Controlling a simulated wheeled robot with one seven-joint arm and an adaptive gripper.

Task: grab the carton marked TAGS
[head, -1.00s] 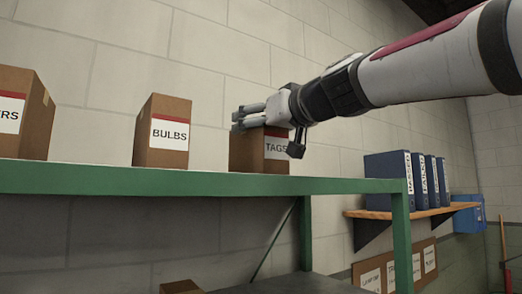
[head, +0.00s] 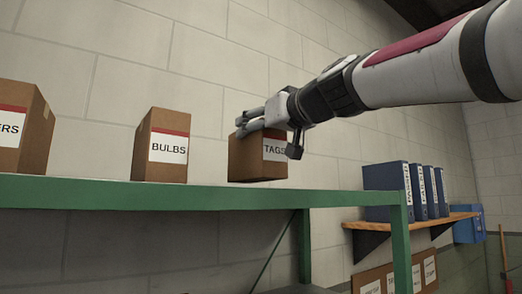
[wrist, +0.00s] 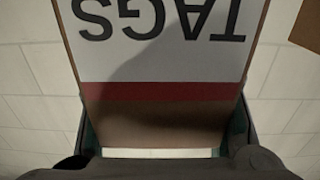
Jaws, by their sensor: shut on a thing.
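The brown carton marked TAGS (head: 245,160) has a white label with a red band. It is above the green shelf in the head view, to the right of the BULBS carton. My gripper (head: 258,124) is shut on its upper part from above. In the wrist view the carton (wrist: 160,120) fills the middle, its label upside down, with a dark finger along each side. The carton looks upright. Its underside is close to the shelf's front edge line, and any gap beneath it is hard to judge.
The BULBS carton (head: 150,150) stands to the left, apart from the held one, with another carton (head: 25,150) further left. The green shelf (head: 100,193) runs below. Blue binders (head: 385,190) stand on a wooden wall shelf (head: 440,219) at right. A block wall is behind.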

